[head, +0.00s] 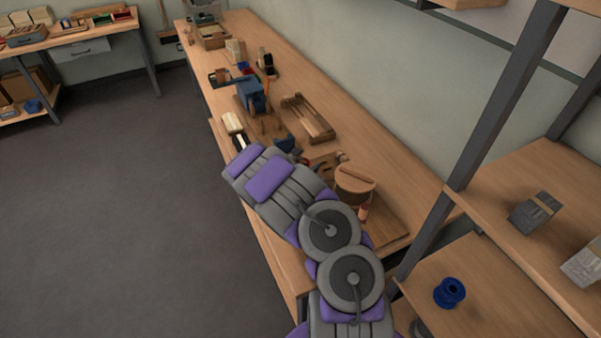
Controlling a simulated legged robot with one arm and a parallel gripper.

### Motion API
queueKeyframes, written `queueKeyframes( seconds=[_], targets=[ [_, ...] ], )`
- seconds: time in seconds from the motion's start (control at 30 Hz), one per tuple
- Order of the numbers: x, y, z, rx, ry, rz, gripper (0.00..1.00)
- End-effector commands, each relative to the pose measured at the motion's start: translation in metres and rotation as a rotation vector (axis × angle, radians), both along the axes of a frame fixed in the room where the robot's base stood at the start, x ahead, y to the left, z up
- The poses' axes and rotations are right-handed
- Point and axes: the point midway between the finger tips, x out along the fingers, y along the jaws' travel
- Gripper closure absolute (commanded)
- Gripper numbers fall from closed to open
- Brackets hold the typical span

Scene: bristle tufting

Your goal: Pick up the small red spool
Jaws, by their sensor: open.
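I cannot make out the small red spool for certain. A small reddish upright piece (363,211) stands beside the round wooden tub (355,184) on the long workbench (391,190), but it is too small to identify. My arm reaches from the bottom of the head view up and left over the bench's near edge. My gripper (247,160), at the arm's far end, is open, with its fingertips hard to see. I see nothing held in it. The arm hides part of the bench beneath it.
A blue spool (449,293) sits on the shelf at lower right, with grey blocks (535,212) on the shelf above. A dark shelf post (500,105) rises beside the bench. A wooden rack (308,118) and a blue device (252,95) stand farther along. Open floor lies left.

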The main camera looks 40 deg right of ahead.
Motion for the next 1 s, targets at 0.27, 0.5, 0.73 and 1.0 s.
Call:
queueKeyframes(
  seconds=[0.27, 0.5, 0.73, 1.0],
  targets=[
    [0.0011, -0.0010, -0.0002, 0.000, 0.000, 0.001, 0.01],
    [0.0011, -0.0011, -0.0006, 0.000, 0.000, 0.001, 0.24],
    [0.0010, -0.0013, -0.0010, 0.001, 0.000, 0.001, 0.46],
    [0.0011, -0.0012, -0.0009, 0.001, 0.000, 0.001, 0.53]
  ],
)
